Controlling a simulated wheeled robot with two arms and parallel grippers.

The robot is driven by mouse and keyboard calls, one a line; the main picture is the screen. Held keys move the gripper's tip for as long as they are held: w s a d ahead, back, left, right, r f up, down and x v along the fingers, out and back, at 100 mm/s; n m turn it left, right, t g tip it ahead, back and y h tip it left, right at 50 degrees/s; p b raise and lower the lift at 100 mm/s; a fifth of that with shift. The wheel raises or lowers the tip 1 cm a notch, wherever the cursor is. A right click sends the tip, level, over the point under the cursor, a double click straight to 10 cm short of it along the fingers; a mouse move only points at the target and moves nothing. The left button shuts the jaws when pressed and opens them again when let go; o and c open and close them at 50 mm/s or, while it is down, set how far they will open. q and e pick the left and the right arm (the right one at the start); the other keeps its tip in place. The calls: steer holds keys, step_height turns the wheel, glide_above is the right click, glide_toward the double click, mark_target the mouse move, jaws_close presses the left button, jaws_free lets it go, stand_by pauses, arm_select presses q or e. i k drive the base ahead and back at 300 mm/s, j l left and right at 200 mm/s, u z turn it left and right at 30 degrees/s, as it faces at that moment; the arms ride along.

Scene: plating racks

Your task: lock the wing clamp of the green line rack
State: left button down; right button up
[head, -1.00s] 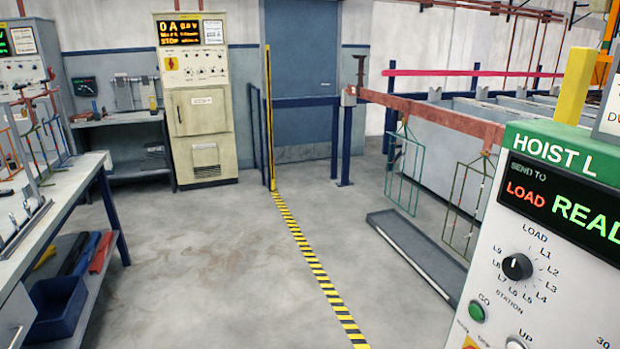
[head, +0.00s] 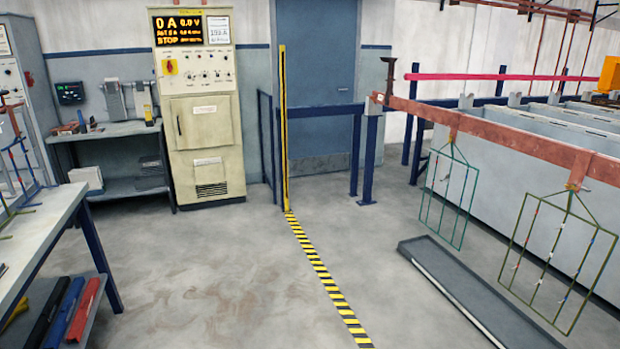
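Two wire racks hang from a copper-coloured bar on the right in the head view. A copper-coloured hook piece (head: 577,172) joins the nearer rack to the bar (head: 497,136). The wing clamps are too small to make out, so I cannot tell whether either is locked. Neither of my grippers is in view.
A low grey tray (head: 440,265) lies on the floor under the racks. Grey tanks (head: 560,160) stand behind the bar. A workbench (head: 40,225) is on the left. The floor between is clear.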

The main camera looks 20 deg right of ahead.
mark_target(571, 187)
steer(key=i+l+z, duration=0.15)
steer(key=i+z, duration=1.05)
steer(key=i+j+z, duration=0.35)
steer(key=i+l+z, duration=0.2)
steer(key=i+z, duration=0.15)
steer(key=i+l+z, duration=0.1)
steer(key=i+z, duration=0.65)
steer(key=i, duration=0.2)
steer(key=i+j+z, duration=0.1)
steer(key=i, duration=0.8)
